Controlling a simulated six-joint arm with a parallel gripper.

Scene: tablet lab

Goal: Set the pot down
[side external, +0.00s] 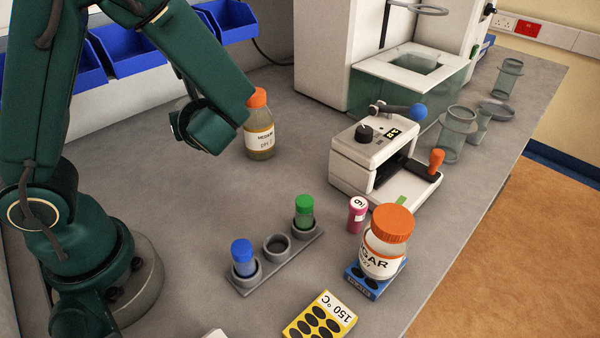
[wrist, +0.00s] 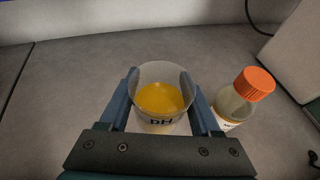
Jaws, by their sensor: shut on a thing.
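A clear round pot (wrist: 160,100) with orange-yellow contents and a "pH" label shows in the wrist view. My gripper (wrist: 160,78) is shut on it, with one blue-grey finger on each side. The pot looks upright. In the side external view my wrist is in front of the back of the bench, left of an orange-capped bottle, and the pot is hidden behind my arm. I cannot tell whether the pot's base touches the bench (side external: 330,110).
The orange-capped bottle (side external: 259,128) stands close to the pot's right, also in the wrist view (wrist: 240,100). A tube rack (side external: 275,265), a white device (side external: 375,160), a jar (side external: 385,243) and a yellow block (side external: 318,318) stand farther forward. Blue bins (side external: 140,50) hang on the wall.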

